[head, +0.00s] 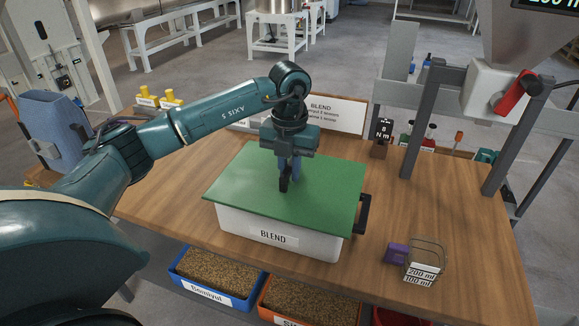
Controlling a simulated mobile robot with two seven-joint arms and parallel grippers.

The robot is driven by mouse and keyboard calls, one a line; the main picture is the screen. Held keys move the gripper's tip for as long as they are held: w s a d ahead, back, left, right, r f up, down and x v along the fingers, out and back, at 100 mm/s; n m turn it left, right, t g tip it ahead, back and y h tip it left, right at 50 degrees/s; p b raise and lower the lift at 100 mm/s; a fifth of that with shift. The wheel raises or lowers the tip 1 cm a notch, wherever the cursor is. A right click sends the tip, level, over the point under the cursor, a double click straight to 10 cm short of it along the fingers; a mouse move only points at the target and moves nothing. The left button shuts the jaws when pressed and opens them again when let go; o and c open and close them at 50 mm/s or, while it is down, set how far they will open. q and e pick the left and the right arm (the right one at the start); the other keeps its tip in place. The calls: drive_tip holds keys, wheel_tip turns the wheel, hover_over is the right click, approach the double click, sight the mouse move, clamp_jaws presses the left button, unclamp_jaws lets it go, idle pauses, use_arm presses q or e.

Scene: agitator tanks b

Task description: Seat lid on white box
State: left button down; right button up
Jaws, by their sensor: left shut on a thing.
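The white box (283,239) stands on the wooden table and carries a "BLEND" label on its front. The green lid (243,196) lies over the box's top and hides its inside. The lid looks a little turned against the box, and I cannot tell whether its edges are seated. A black handle (364,214) shows at the right side of the box and lid. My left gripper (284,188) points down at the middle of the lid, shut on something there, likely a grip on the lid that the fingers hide. My right gripper is not in view.
A grey metal frame (420,120) with a hopper stands at the right. A "BLEND" sign (325,113) is behind. Blue (214,280) and orange (311,300) grain bins sit below the table's front edge.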

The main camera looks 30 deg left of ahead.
use_arm(q)
drive_tip(key=shift+f+b, duration=0.3)
drive_tip(key=shift+f, duration=0.15)
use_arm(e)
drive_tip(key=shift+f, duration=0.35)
use_arm(q)
drive_tip(key=c, duration=1.3)
unclamp_jaws()
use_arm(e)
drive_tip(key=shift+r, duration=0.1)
use_arm(q)
wheel_tip(320, 180, up, 13)
drive_tip(key=shift+r, duration=0.1)
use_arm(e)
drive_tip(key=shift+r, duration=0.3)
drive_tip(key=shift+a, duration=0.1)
